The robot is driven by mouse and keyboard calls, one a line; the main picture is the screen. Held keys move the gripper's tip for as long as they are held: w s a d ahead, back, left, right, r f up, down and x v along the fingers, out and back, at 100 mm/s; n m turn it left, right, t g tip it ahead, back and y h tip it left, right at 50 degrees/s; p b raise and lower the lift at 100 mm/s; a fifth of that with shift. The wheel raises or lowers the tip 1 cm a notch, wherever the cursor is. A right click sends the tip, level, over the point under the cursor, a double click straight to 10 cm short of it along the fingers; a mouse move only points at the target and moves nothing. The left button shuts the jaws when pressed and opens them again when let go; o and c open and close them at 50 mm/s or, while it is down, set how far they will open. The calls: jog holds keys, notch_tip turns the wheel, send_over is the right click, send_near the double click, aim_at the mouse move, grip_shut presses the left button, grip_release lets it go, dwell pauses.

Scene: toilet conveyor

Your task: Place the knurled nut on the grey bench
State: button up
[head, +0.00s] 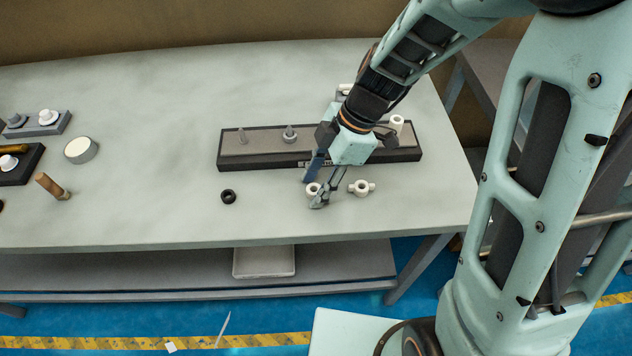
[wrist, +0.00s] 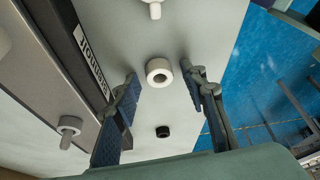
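A white round nut (head: 313,189) lies on the grey bench (head: 140,210), close to its front edge; it also shows in the wrist view (wrist: 158,72). It is the likeliest knurled nut, but I cannot make out knurling. My gripper (head: 312,193) is open, with its fingertips on either side of this nut. In the wrist view the nut appears between the spread blue finger pads, with visible gaps at both sides. Whether the fingertips are level with it is hard to tell.
A black ring (head: 228,197) lies left of my gripper, and a white winged nut (head: 362,187) lies to its right. Behind stands a long dark tray (head: 260,161) with grey studs. A wooden-handled tool (head: 50,186) and a white disc (head: 81,150) are at left.

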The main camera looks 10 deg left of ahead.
jog(key=shift+r, duration=0.15)
jog(key=shift+r+p, duration=0.2)
jog(key=shift+p, duration=0.2)
jog(key=v, duration=1.1)
jog(key=shift+w+d+r, duration=0.15)
jog(key=shift+d+r, duration=0.1)
jog(key=shift+r, duration=0.05)
